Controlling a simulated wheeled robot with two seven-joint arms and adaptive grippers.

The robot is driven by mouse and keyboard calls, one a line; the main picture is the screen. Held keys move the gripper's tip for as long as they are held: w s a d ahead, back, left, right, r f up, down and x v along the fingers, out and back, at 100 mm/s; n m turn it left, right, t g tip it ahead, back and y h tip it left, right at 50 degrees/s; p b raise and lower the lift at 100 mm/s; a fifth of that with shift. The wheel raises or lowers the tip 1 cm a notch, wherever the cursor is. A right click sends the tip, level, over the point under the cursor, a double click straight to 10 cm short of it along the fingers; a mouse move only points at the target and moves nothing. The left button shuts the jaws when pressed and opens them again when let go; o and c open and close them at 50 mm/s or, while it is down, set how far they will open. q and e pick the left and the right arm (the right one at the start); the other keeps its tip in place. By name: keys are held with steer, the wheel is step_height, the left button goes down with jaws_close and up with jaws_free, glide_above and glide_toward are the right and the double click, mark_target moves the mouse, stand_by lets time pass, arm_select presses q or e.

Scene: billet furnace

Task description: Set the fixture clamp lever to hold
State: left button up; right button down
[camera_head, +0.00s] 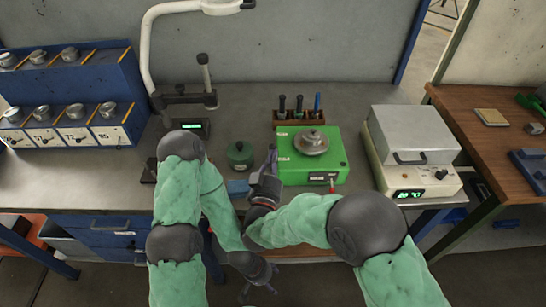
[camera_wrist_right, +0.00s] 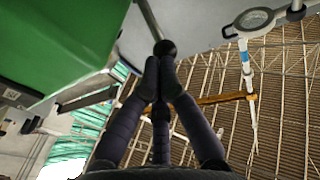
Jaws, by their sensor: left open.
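The green fixture box (camera_head: 318,158) stands on the grey bench with a round metal part (camera_head: 311,142) on top. My right gripper (camera_head: 272,158) is close to the box's left side. In the right wrist view its fingertips (camera_wrist_right: 160,64) are together, right at a black ball knob (camera_wrist_right: 165,47) on a thin metal lever (camera_wrist_right: 148,20). I cannot tell whether they touch the knob. In the head view my right gripper hides this lever. A small red-tipped handle (camera_head: 332,186) is at the box front. My left gripper (camera_head: 258,287) is open and empty, low in front of the bench.
A dark green round pot (camera_head: 240,155) stands left of the box. A wooden rack (camera_head: 298,117) with several tools is behind it. A grey instrument with a green display (camera_head: 412,150) stands to the right. A blue bin rack (camera_head: 75,100) is at the left.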

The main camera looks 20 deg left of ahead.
steer(key=w+r+g+p, duration=0.2)
steer(key=p, duration=0.5)
steer(key=w+a+r+n+g+p, duration=0.1)
steer(key=w+g+p, duration=0.1)
steer(key=p, duration=0.5)
steer(key=shift+w+a+r+g+h, duration=0.15)
steer(key=shift+r+g+h, duration=0.25)
steer(key=shift+g, duration=0.3)
steer(key=w+a+g+p, duration=0.1)
steer(key=w+g+p, duration=0.2)
steer(key=p, duration=1.1)
steer(key=shift+w+a+n+g+h, duration=0.3)
steer(key=shift+w+a+g, duration=0.1)
steer(key=shift+w, duration=1.25)
steer(key=shift+f, duration=0.15)
steer(key=shift+d+p, duration=0.1)
steer(key=shift+p, duration=0.2)
